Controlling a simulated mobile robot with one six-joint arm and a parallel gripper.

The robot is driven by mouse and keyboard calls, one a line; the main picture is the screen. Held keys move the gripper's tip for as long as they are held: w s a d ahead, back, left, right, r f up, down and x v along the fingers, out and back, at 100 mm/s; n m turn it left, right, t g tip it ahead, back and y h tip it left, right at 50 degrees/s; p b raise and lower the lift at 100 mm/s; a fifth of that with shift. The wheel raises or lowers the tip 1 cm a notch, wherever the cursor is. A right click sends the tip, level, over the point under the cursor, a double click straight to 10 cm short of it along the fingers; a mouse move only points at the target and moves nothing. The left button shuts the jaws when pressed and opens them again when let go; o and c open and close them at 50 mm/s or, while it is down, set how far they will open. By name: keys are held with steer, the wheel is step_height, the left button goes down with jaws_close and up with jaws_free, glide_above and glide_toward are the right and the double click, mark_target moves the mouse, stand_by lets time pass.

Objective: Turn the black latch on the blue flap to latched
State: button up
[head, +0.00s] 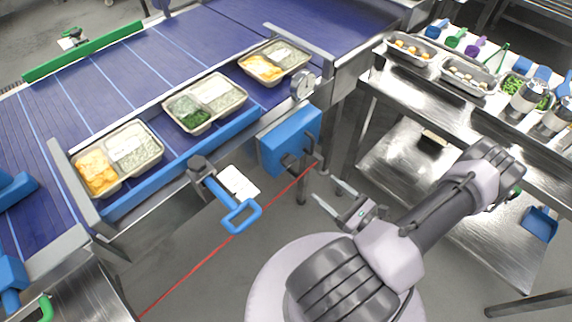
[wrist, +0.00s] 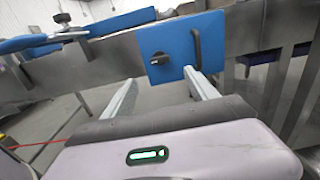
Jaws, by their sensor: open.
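The blue flap (head: 288,138) is on the side of the conveyor frame. In the wrist view the flap (wrist: 180,38) faces me upright, with the small black latch (wrist: 159,58) at its lower left and a black bar handle (wrist: 197,48) on its right. The latch looks roughly sideways, but it is too small to read its setting. My gripper (head: 327,189) is open and empty, apart from the flap, at its lower right in the head view. In the wrist view the fingers of my gripper (wrist: 160,77) point toward the flap, below the latch and handle.
A blue-handled lever (head: 240,214) juts from the conveyor left of the flap. A round gauge (head: 303,86) sits above the flap. Filled trays (head: 206,103) lie on the blue belt (head: 150,70). A steel table (head: 385,84) stands at right. Floor before the flap is open.

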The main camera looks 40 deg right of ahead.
mark_target(292, 163)
steer(key=w+b, duration=0.1)
steer(key=w, duration=0.3)
steer(key=w+b, duration=0.1)
steer(key=w, duration=0.4)
steer(key=w+a+b, duration=0.1)
steer(key=w, duration=0.4)
steer(key=shift+w, duration=0.1)
steer(key=shift+c, duration=0.5)
steer(key=c, duration=1.3)
steer(key=shift+o, duration=0.2)
